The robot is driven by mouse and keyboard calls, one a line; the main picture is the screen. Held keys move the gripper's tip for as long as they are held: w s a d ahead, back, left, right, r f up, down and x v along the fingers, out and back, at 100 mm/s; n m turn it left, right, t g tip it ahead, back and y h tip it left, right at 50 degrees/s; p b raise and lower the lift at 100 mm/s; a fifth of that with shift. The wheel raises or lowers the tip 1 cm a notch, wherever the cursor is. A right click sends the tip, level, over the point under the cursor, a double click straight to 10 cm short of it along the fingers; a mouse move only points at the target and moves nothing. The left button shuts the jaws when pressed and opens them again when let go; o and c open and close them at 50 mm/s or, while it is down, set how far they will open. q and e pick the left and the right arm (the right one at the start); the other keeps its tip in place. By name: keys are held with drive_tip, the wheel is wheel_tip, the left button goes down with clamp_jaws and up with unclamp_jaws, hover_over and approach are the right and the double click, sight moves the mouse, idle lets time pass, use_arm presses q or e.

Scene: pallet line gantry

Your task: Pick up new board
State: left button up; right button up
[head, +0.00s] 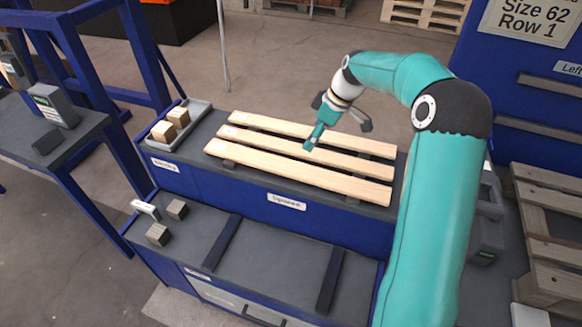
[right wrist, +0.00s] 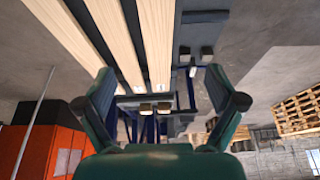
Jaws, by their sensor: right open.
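Three pale wooden boards lie side by side on a blue bench in the head view: a back board (head: 265,122), a middle board (head: 350,163) and a front board (head: 300,172). My right gripper (head: 340,132) is above the back and middle boards, open and empty. In the right wrist view its two fingers (right wrist: 160,108) are spread wide with nothing between them. The boards (right wrist: 117,40) run down from the top of that view, beyond the fingers. I cannot tell whether a finger touches a board. My left gripper is not in view.
A grey tray (head: 187,136) with small wooden blocks sits at the bench's left end. A lower shelf (head: 275,262) carries two dark bars and small grey blocks at its left. A blue frame (head: 140,60) stands left. A wooden pallet (head: 545,215) is at right.

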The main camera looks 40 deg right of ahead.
drive_tip(key=d+r, duration=0.1)
drive_tip(key=p, duration=0.2)
hover_over(293, 168)
drive_tip(key=s+d, duration=0.2)
wheel_tip(293, 168, down, 10)
drive_tip(key=shift+a+f, duration=0.1)
drive_tip(key=x, duration=0.1)
drive_tip(key=p+x, duration=0.1)
drive_tip(key=x, duration=0.1)
drive_tip(key=p+x, duration=0.1)
drive_tip(key=shift+a+f, duration=0.3)
drive_tip(key=shift+a, duration=0.05)
drive_tip(key=shift+w+f, duration=0.1)
drive_tip(key=shift+f, duration=0.2)
drive_tip(key=shift+c, duration=0.4)
drive_tip(key=c, duration=1.3)
drive_tip(key=shift+c, duration=0.4)
drive_tip(key=shift+r, duration=0.15)
